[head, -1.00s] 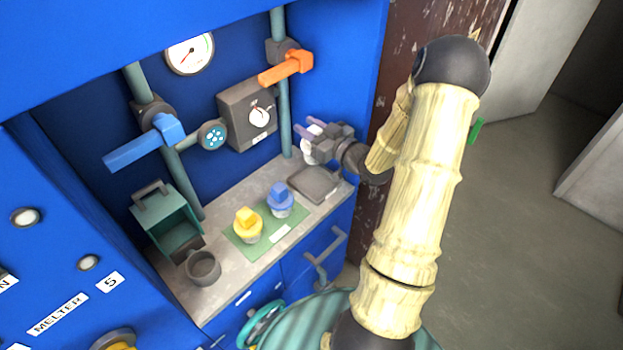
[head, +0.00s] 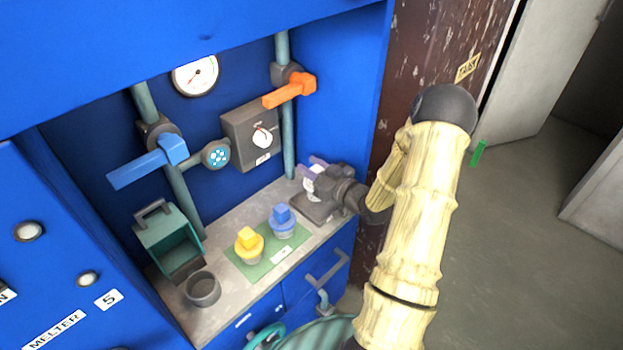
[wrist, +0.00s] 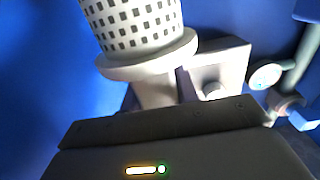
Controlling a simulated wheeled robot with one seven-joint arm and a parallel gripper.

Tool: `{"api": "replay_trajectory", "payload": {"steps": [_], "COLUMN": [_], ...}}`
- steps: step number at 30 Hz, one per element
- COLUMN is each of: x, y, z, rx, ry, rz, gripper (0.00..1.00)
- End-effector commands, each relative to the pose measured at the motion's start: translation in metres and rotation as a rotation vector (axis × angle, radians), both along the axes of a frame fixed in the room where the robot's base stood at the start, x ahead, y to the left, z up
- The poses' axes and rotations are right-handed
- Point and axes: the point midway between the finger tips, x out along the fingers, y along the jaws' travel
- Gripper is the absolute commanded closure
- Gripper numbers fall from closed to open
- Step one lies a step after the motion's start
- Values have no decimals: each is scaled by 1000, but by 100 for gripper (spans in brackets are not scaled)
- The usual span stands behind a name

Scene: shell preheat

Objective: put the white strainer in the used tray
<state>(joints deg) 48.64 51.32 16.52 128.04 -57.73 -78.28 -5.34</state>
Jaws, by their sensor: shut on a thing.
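The white strainer (wrist: 135,30) fills the top of the wrist view, a perforated white cylinder with a wide flange at its lower end. My gripper (head: 314,176) is shut on it; in the head view only a little white of the strainer shows between the purple-tipped fingers. In the head view my gripper is low over the grey tray (head: 312,211) at the right end of the counter and hides much of it. I cannot tell whether the strainer touches the tray. No label on the tray can be read.
A green mat (head: 246,265) holds a yellow-topped piece (head: 249,246) and a blue-topped piece (head: 282,221). A dark cup (head: 203,289) and a teal box (head: 170,240) stand further left. A control box (head: 250,135) and an orange-handled pipe (head: 290,90) are behind.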

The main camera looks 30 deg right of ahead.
Motion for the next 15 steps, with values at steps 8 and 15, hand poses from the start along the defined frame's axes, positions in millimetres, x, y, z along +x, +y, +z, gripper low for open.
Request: {"api": "replay_trajectory", "payload": {"steps": [8,15], "x": [0,0], "y": [1,0], "z": [-27,-42], "rx": [4,0], "ry": [3,-1], "rz": [0,0], "gripper": [100,100]}}
